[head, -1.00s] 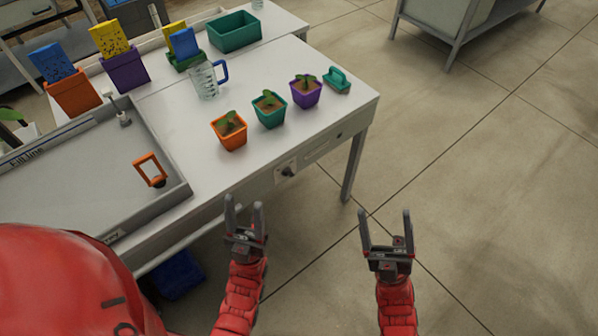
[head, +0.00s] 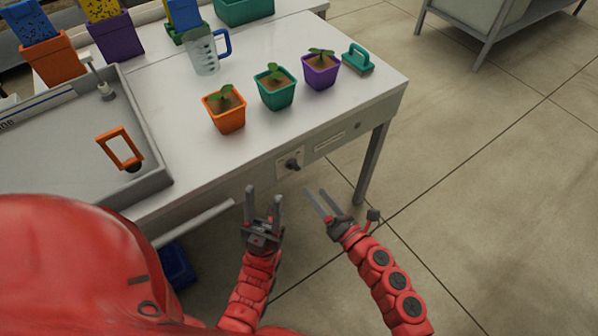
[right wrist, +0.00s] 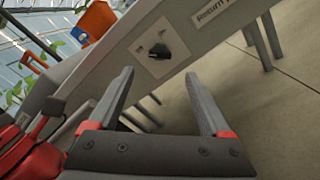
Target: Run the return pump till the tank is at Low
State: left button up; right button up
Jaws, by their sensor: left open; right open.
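The return pump's dark rotary knob (head: 292,164) sits on a pale plate on the bench front; it also shows in the right wrist view (right wrist: 158,51), beside a label reading "Return" with the rest cut off. The grey tank (head: 150,192) is sunk in the bench at left, with a line marking on its far wall; its water level cannot be made out. My right gripper (head: 319,205) is open and empty, below and right of the knob, with its fingers pointing toward the panel. It is apart from the knob. My left gripper (head: 263,204) is open and empty, below and left of the knob.
An orange-handled piece (head: 121,149) stands in the tank. Orange (head: 226,117), teal (head: 277,93) and purple (head: 321,72) seedling pots, a measuring jug (head: 203,55) and a green-handled tool (head: 357,59) are on the bench (head: 180,125).

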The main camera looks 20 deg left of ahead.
aim_at(296, 170)
jog(key=x, duration=0.9)
jog(key=shift+a, duration=0.1)
jog(key=shift+f, duration=0.1)
grip_shut()
